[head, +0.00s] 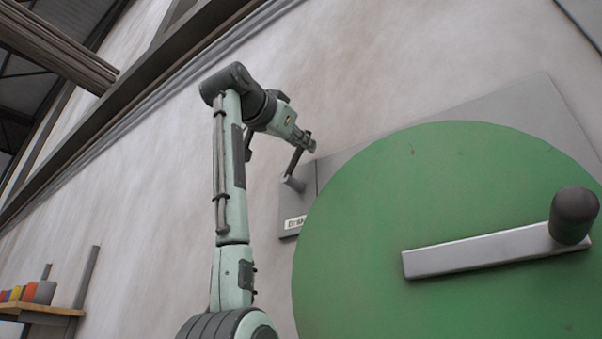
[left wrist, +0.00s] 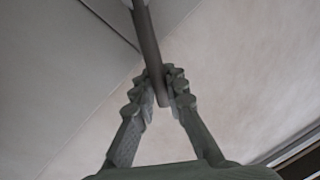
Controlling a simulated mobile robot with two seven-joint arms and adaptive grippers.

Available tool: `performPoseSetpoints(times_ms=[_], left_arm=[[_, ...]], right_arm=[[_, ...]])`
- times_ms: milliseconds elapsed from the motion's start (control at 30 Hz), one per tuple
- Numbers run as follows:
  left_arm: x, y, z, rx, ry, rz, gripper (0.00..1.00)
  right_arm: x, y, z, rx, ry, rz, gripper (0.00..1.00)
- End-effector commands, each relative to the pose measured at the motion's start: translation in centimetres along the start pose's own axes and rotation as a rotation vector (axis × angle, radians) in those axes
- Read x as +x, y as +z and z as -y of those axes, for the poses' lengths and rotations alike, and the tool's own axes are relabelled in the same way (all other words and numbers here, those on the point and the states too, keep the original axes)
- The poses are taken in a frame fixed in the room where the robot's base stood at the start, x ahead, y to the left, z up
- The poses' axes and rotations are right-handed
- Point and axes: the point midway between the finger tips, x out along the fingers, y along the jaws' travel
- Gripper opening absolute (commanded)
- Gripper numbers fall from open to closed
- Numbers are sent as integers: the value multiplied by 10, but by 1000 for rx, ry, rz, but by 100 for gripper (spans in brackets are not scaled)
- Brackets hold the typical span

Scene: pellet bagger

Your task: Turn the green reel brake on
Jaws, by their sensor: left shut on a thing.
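The big green reel (head: 430,190) fills the right of the head view, with a metal crank arm (head: 480,250) and a dark knob (head: 574,215) on its face. Left of the reel is a grey plate with a label (head: 295,223), partly hidden by the reel, that seems to read "Brake". A dark brake lever (head: 294,164) rises, tilted, from a grey pivot (head: 293,184) on this plate. My left gripper (head: 307,142) is at the lever's upper end. In the left wrist view, the gripper fingers (left wrist: 160,95) are closed around the lever rod (left wrist: 148,40). My right gripper is not in view.
A pale wall (head: 150,190) stands behind everything. A wooden shelf (head: 40,309) with several coloured items is at the lower left. The reel's edge lies close to the right of the lever. The wall area left of my arm is free.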

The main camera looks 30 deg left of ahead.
Motion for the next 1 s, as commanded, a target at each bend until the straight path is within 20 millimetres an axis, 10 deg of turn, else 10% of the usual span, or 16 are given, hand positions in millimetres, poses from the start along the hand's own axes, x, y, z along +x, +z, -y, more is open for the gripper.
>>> performPoseSetpoints(times_ms=[367,600,1000], left_arm=[[0,0,-2,7,4,-1,0],[0,0,-2,6,3,-1,34],[-12,0,0,5,0,-3,34]], right_arm=[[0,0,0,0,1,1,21],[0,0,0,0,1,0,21],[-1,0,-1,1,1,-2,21]])
